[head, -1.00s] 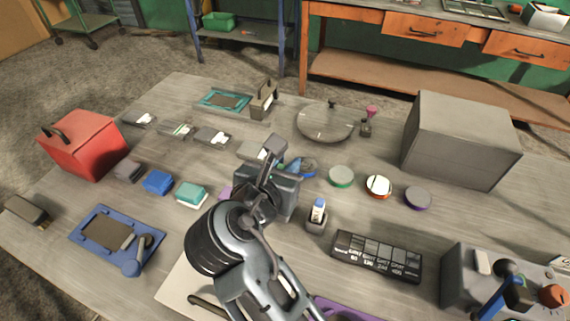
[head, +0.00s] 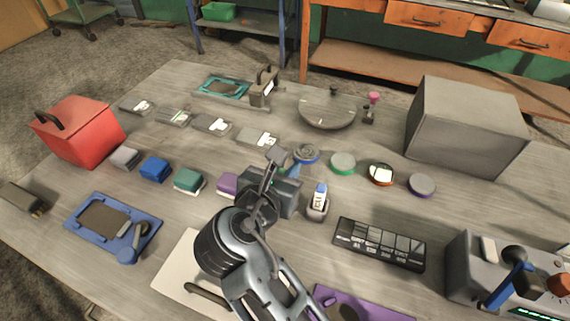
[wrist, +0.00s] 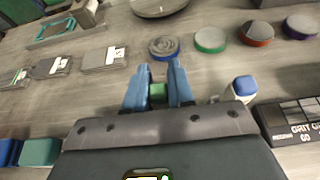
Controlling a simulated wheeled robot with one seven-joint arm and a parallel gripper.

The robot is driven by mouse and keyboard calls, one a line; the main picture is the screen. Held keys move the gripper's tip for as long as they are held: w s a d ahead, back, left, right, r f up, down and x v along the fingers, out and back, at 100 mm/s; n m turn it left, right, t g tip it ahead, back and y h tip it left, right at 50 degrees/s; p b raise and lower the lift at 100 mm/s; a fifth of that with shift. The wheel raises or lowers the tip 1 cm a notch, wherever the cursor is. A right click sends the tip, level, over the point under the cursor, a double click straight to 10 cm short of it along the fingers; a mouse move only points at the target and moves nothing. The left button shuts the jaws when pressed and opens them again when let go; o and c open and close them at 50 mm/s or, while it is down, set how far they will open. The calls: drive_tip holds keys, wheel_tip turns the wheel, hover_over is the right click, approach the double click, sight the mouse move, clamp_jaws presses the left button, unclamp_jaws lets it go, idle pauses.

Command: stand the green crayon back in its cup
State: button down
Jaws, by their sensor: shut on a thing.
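My gripper (wrist: 159,76) shows in the wrist view as two blue fingers pointing away over the table. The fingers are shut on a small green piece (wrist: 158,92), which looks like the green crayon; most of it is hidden. In the head view my wrist housing covers the crayon and nearly all of the fingers. A small grey cup (head: 317,212) stands just right of my wrist housing with a blue-topped white stick (head: 320,194) upright in it. That stick also shows right of my fingers in the wrist view (wrist: 243,88). I cannot make out another cup.
Blue, green, red-orange and purple round discs (head: 343,162) lie beyond the cup. A black grit panel (head: 380,244) lies to its right. A large grey box (head: 465,125) stands at right, a red case (head: 78,130) at left. Several coloured blocks (head: 155,168) line the left.

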drive_tip(key=c, duration=0.9)
unclamp_jaws()
drive_tip(key=shift+v, duration=3.9)
